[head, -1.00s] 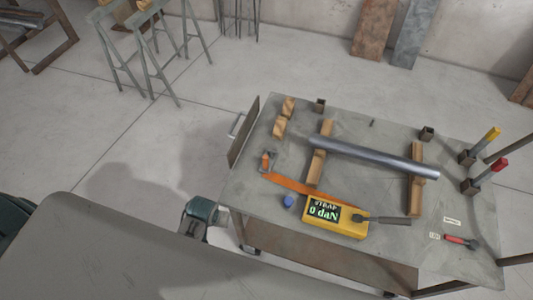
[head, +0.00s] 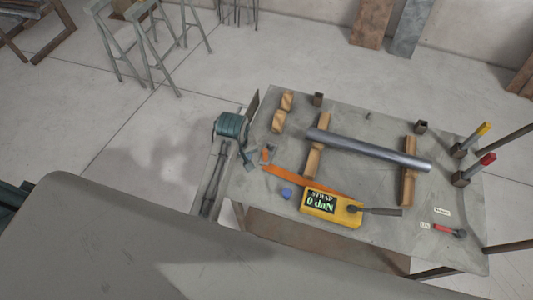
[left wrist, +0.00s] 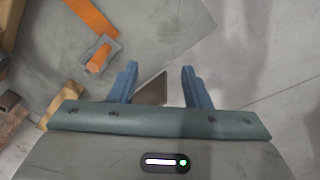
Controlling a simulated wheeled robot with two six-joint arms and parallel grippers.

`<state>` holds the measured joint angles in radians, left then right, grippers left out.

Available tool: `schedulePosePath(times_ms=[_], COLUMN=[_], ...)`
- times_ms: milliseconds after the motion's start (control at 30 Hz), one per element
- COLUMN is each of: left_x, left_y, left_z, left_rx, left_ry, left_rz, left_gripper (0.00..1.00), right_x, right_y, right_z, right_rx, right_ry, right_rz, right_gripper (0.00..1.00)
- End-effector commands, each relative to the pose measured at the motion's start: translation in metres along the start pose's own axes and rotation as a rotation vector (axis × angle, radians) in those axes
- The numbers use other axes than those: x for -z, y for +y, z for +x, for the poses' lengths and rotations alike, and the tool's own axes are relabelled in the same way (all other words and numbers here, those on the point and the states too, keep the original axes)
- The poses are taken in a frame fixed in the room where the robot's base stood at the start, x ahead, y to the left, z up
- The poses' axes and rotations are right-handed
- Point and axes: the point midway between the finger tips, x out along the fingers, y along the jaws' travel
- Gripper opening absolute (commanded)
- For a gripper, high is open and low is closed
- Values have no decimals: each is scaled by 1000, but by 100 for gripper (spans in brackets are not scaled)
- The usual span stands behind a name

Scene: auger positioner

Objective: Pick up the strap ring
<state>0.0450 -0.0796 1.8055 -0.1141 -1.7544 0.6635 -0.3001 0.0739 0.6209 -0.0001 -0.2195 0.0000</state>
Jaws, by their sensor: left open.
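The strap ring is a small grey metal loop (head: 271,149) at the left end of the orange strap (head: 295,180), near the table's left edge. In the left wrist view the ring (left wrist: 114,58) lies up and left of the fingers, with the orange strap end (left wrist: 97,62) in it. My left gripper (head: 249,161) is at the table's left edge, just left of the ring and apart from it. In the left wrist view its two blue fingers (left wrist: 160,80) are spread with nothing held between them. My right gripper is not in view.
Small wood blocks (head: 279,122) stand behind the ring.

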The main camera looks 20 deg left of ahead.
Motion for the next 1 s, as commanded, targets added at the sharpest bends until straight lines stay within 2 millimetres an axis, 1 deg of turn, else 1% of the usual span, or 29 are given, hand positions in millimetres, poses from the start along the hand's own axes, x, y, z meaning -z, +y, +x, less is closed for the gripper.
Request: schedulePosePath(times_ms=[33, 100, 200, 333, 400, 467, 700, 867, 1000], left_x=[9, 19, 29, 36, 37, 37, 34, 33, 33], left_y=[19, 43, 72, 93, 98, 99, 98, 98, 99], left_z=[-3, -6, -12, -18, -17, -12, 25, 36, 46], left_rx=[1, 8, 24, 41, 46, 50, 51, 48, 49], left_ry=[-14, -38, -64, -83, -89, -91, -91, -90, -91], left_rz=[-41, -104, -181, -238, -253, -258, -258, -258, -258], left_gripper=[43, 43, 43, 43, 43, 43, 43, 43, 43], right_x=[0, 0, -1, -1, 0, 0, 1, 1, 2], right_y=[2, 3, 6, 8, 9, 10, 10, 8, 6], right_z=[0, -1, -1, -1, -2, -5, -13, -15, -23], right_rx=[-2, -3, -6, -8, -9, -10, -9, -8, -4], right_ry=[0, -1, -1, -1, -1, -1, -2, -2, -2], right_rz=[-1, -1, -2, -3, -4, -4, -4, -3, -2], right_gripper=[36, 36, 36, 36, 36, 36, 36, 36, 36])
